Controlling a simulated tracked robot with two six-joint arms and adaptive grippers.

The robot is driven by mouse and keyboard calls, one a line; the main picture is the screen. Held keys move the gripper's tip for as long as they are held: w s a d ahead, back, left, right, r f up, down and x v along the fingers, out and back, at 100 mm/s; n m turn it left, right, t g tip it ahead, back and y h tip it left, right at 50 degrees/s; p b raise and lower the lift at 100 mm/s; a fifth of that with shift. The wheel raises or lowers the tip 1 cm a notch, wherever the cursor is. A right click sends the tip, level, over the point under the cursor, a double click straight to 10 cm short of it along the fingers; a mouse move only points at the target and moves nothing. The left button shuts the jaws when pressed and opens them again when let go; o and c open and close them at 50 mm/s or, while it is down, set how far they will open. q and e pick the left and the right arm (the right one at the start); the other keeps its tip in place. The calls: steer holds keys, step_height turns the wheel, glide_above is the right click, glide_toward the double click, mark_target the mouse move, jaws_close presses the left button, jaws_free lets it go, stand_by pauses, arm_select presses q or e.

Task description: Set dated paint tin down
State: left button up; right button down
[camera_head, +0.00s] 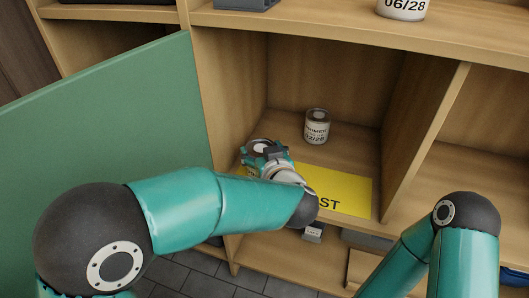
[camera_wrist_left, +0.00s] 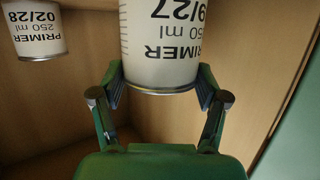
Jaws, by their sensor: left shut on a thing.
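My left gripper (camera_head: 264,152) is inside the open cupboard compartment, shut on a paint tin. In the left wrist view the gripper's fingers (camera_wrist_left: 160,92) press on both sides of this pale tin (camera_wrist_left: 163,38), labelled PRIMER 250 ml with a date ending 9/27. In the head view only its round top (camera_head: 261,146) shows between the fingers. I cannot tell whether it touches the shelf. Another tin (camera_head: 317,127), dated 02/28, stands upright behind and to the right; it also shows in the left wrist view (camera_wrist_left: 35,28). My right gripper is out of view.
A yellow label (camera_head: 345,190) ending in "ST" lies at the compartment's front, partly hidden by my left arm. A green door (camera_head: 105,125) stands open at left. A divider (camera_head: 425,135) bounds the right side. A tin (camera_head: 402,8) dated 06/28 stands on the shelf above.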

arm_select(q)
steer(key=o, duration=1.5)
steer(key=shift+s+d+r, duration=0.1)
steer(key=shift+s+r, duration=0.1)
steer(key=shift+s, duration=0.05)
steer(key=p+v, duration=0.3)
steer(key=v, duration=0.4)
steer(key=shift+f, duration=0.1)
